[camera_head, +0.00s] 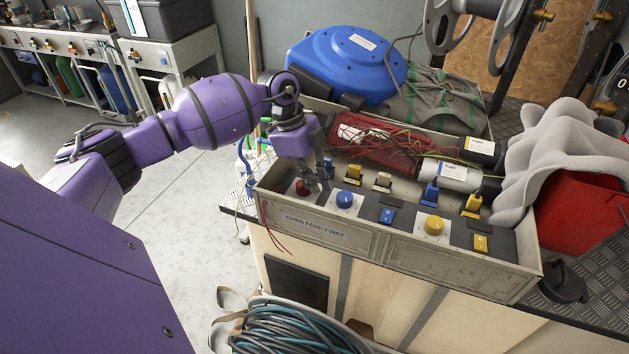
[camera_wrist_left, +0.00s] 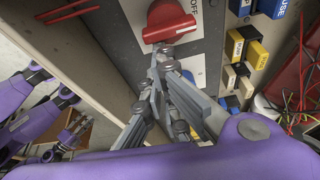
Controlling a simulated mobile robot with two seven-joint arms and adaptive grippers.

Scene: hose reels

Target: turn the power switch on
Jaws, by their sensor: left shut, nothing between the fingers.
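The red rotary switch (camera_head: 303,188) sits at the left end of the sloped control panel (camera_head: 410,238). In the left wrist view, the red switch (camera_wrist_left: 168,18) is on a white plate marked OFF, with its handle lying across the picture. My left gripper (camera_head: 320,187) reaches down over the panel from the left, right beside this switch. In the left wrist view, my left gripper (camera_wrist_left: 163,56) is shut and empty, its tips just below the handle; contact cannot be told. Purple and grey parts of mine, possibly the right gripper (camera_wrist_left: 76,130), show small at the left of that view.
A blue knob (camera_head: 345,200), a blue rocker (camera_head: 387,215) and a yellow knob (camera_head: 434,224) line the panel. Coloured fuse blocks (camera_head: 353,174) and loose wires (camera_head: 375,145) lie behind. Grey cloth (camera_head: 555,150) drapes at the right. A coiled hose (camera_head: 295,330) stands below.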

